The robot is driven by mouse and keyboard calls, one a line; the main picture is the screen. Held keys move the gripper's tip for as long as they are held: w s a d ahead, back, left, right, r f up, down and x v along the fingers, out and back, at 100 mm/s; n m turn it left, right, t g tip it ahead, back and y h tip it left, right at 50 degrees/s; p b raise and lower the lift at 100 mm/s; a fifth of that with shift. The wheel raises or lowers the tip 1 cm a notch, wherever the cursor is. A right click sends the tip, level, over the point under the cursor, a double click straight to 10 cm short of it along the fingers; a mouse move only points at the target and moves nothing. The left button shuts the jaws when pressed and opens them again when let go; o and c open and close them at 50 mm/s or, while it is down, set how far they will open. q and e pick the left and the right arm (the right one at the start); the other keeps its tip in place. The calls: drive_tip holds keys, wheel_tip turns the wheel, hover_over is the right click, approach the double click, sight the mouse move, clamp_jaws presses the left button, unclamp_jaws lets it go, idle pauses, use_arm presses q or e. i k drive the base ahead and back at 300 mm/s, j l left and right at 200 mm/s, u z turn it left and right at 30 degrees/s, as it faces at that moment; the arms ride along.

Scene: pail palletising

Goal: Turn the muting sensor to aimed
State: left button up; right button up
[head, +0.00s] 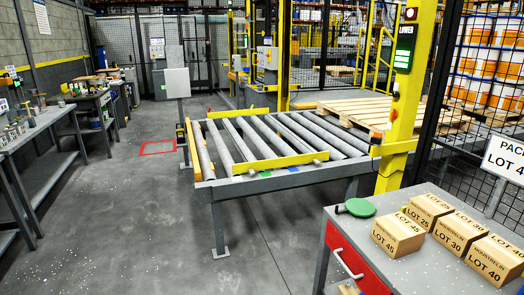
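A small dark and orange device (377,138) is fixed by the lower part of a yellow post (400,120) at the right end of the roller conveyor. It may be the muting sensor, but it is too small to tell which way it points. The post carries a lit green panel (404,48) under a sign reading LOWER. Another small device (182,142) sits on a stand at the conveyor's left side; I cannot tell what it is. Neither of my grippers is in view.
The roller conveyor (212,185) has yellow bars (280,162) across it, and a wooden pallet (375,108) lies behind. Workbenches line the left wall; the floor (130,220) between is clear.

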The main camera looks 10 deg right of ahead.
sight(377, 139)
drive_tip(key=i, duration=0.65)
drive_tip(key=i+z, duration=0.15)
drive_tip(key=i, duration=0.5)
drive_tip(key=i+j, duration=0.15)
drive_tip(key=i, duration=0.45)
drive_tip(key=z, duration=0.05)
